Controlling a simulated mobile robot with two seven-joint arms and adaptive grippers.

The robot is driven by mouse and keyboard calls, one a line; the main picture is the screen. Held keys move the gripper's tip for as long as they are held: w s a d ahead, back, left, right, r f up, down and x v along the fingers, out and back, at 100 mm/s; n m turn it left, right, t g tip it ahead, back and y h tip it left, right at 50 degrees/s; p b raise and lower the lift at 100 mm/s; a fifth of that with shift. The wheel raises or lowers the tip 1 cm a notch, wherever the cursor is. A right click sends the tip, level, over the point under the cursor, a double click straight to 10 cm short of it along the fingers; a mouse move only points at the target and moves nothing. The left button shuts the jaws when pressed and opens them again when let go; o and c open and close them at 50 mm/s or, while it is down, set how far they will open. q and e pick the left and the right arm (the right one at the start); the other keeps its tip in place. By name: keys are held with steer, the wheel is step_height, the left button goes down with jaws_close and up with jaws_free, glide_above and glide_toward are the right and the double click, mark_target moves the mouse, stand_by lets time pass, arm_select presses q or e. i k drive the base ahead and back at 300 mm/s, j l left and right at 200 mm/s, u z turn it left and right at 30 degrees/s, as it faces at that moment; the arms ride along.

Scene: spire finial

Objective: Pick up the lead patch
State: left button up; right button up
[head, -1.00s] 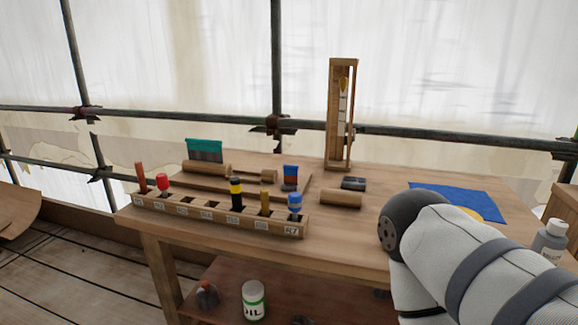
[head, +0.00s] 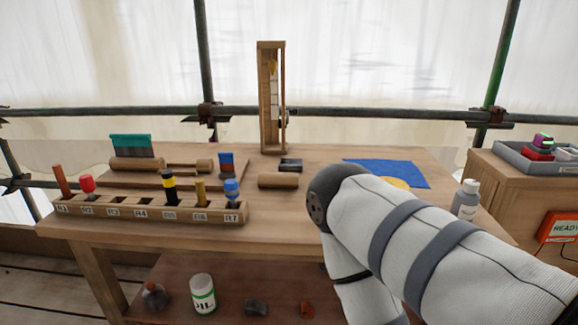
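I cannot tell for certain which item is the lead patch. A small dark grey block (head: 290,165) lies on the workbench (head: 300,224) behind a short wooden cylinder (head: 278,181). A dark grey lump (head: 256,307) lies on the lower shelf. A blue cloth (head: 388,171) lies flat at the right of the bench, with a yellow round thing (head: 396,183) at its front edge, partly behind my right arm. My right arm crosses the front right of the bench, and its gripper is out of the picture. My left gripper is not in view either.
A slotted wooden rack (head: 140,210) with several tools lines the bench's front left. A tall wooden frame (head: 271,98) stands at the back. A grey bottle (head: 465,198) stands at the right edge. A side cabinet holds a grey tray (head: 512,158). An orange device (head: 560,228) is below.

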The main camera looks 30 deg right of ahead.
mark_target(294, 164)
steer(key=i+j+z, duration=0.15)
steer(key=z, duration=0.25)
steer(key=i+j+z, duration=0.2)
steer(key=z, duration=0.2)
steer(key=i+j+z, duration=0.2)
steer(key=z, duration=0.2)
steer(key=i+j+z, duration=0.1)
steer(key=j+z, duration=0.3)
